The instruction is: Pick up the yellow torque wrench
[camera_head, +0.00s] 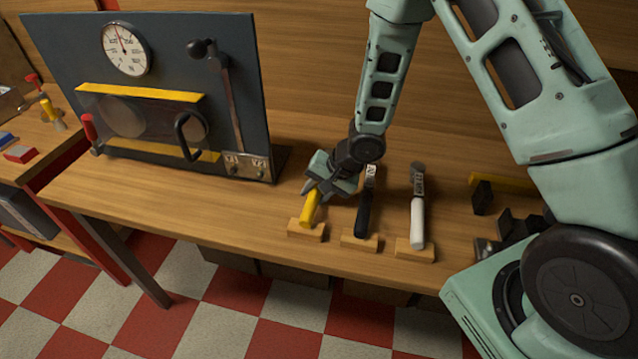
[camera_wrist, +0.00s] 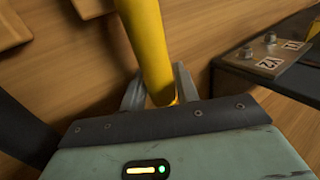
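The yellow torque wrench (camera_head: 310,211) leans on a small wooden block (camera_head: 306,231) on the bench in the head view. My gripper (camera_head: 322,185) is at its upper part, which hides the wrench's head. In the wrist view the yellow handle (camera_wrist: 150,45) runs down between the two fingers of my gripper (camera_wrist: 158,88). The fingers sit close on either side of it. I cannot tell whether both fingers touch the handle.
A black-handled wrench (camera_head: 364,214) and a white-handled wrench (camera_head: 417,222) rest on their own blocks just to the right. A dark panel (camera_head: 240,60) with a gauge and lever stands at the left. Dark blocks (camera_head: 510,222) lie at the right.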

